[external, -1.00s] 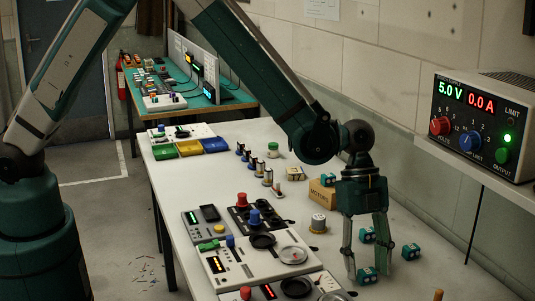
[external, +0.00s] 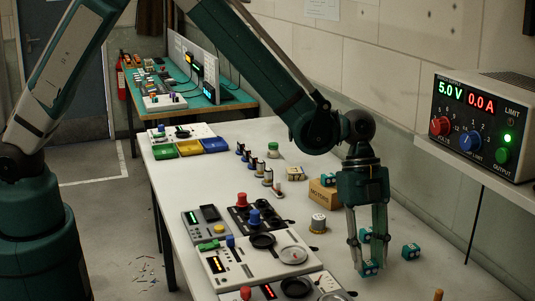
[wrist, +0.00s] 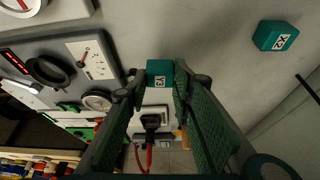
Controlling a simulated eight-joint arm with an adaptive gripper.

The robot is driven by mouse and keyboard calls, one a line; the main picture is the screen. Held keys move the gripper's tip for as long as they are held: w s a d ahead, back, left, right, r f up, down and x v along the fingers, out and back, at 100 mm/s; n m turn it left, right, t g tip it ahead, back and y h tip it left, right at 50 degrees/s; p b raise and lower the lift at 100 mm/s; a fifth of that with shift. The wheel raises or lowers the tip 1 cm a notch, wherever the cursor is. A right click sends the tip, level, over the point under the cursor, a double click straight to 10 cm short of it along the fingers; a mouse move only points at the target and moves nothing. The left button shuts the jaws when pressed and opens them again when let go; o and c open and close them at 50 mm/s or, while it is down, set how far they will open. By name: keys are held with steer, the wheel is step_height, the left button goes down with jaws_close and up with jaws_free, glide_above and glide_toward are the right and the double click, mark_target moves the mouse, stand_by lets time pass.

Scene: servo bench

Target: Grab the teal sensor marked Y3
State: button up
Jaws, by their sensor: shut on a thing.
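My gripper (external: 369,262) is shut on a small teal sensor block (external: 369,268) over the right side of the white bench. The wrist view shows the same block (wrist: 160,67) between the fingertips (wrist: 157,80), with a white label that seems to read Y3. A similar teal block (external: 411,251) lies to the right; its label in the wrist view (wrist: 275,36) is turned and hard to read. Another teal block (external: 366,234) shows partly behind the fingers. A further one (external: 327,180) sits on the cardboard box (external: 321,195).
Control panels with knobs and dials (external: 240,265) fill the bench to the left of my gripper. The power supply (external: 484,128) is on a shelf at right. Bare bench lies around the right-hand block.

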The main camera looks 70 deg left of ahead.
mark_target(367, 261)
steer(key=shift+r, duration=3.85)
